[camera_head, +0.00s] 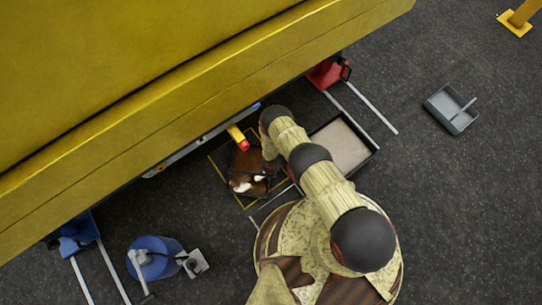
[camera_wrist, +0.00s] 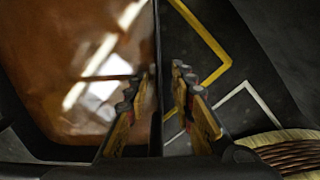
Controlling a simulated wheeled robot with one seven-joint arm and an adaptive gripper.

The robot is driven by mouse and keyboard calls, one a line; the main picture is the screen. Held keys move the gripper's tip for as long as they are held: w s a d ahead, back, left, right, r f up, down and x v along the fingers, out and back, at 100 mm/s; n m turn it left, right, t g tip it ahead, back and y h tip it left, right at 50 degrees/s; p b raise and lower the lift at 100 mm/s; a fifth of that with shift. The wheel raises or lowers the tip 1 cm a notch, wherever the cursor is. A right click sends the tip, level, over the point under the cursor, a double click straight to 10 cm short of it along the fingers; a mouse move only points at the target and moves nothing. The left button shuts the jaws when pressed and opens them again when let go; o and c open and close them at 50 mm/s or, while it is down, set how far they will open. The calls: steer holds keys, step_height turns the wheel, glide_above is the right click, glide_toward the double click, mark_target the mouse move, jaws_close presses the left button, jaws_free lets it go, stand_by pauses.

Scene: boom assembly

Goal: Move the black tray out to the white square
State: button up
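The black tray (camera_head: 232,187) holds brown liquid and lies inside a yellow outlined square (camera_head: 221,178) beside the yellow boom. In the wrist view its dark rim (camera_wrist: 157,50) runs between the fingers of my gripper (camera_wrist: 165,85). One finger is on the liquid side, the other outside. A narrow gap shows between the rim and the right finger, so the gripper looks open around the wall. The gripper is mostly hidden by my arm in the head view. Part of the white square (camera_head: 272,200) shows near my base, and a white corner (camera_wrist: 244,88) shows in the wrist view.
The yellow boom (camera_head: 150,120) overhangs the tray's far side. A yellow-and-red object (camera_head: 238,138) is at the tray's far edge. A pale-filled black box (camera_head: 341,147), red stand (camera_head: 325,73), blue bucket (camera_head: 155,257) and grey pan (camera_head: 451,109) stand around. The right floor is mostly clear.

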steer(key=shift+c, duration=1)
steer(key=c, duration=0.4)
jaws_close()
